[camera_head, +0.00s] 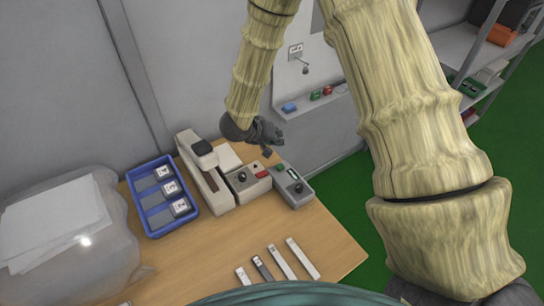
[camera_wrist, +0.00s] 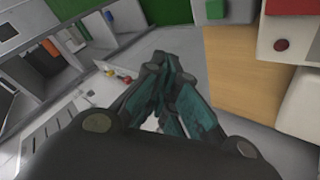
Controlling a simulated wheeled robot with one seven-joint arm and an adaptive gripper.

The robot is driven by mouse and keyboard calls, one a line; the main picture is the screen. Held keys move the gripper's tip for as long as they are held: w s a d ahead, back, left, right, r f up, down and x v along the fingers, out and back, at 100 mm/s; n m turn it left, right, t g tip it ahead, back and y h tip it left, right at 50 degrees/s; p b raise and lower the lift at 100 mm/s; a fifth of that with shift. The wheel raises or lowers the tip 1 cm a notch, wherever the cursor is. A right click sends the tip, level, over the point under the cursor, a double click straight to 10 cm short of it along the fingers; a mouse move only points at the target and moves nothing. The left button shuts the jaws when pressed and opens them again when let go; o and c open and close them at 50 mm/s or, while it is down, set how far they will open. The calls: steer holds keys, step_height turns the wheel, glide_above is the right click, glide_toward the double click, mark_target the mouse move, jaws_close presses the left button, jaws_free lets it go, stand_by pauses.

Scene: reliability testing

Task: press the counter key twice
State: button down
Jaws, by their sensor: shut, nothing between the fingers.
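A small grey box (camera_head: 296,193) with a green key (camera_head: 279,168) on its far end, likely the counter, stands at the right end of the row of devices on the wooden table (camera_head: 225,247). The green key also shows at the top edge of the wrist view (camera_wrist: 215,9). My gripper (camera_head: 268,150) is shut and empty, just behind and above the devices, near the green key in the picture. In the wrist view its closed fingertips (camera_wrist: 158,62) point away from the green key and are apart from it. The counter's display is too small to read.
A blue tray (camera_head: 152,224) holds several white blocks. Several strips lie near the front edge. A shelf unit stands right.

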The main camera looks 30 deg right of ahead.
steer(key=shift+s+r, duration=0.65)
steer(key=shift+s, duration=0.7)
steer(key=b, duration=0.7)
glide_above(278, 165)
steer(key=f, duration=0.6)
steer(key=shift+w+f, duration=0.25)
steer(key=shift+f, duration=0.05)
steer(key=shift+s+d+f+b, duration=0.1)
steer(key=shift+s+f+b, duration=0.15)
steer(key=shift+f+b, duration=0.15)
steer(key=shift+f, duration=0.3)
steer(key=shift+w+f, duration=0.15)
steer(key=shift+f, duration=0.7)
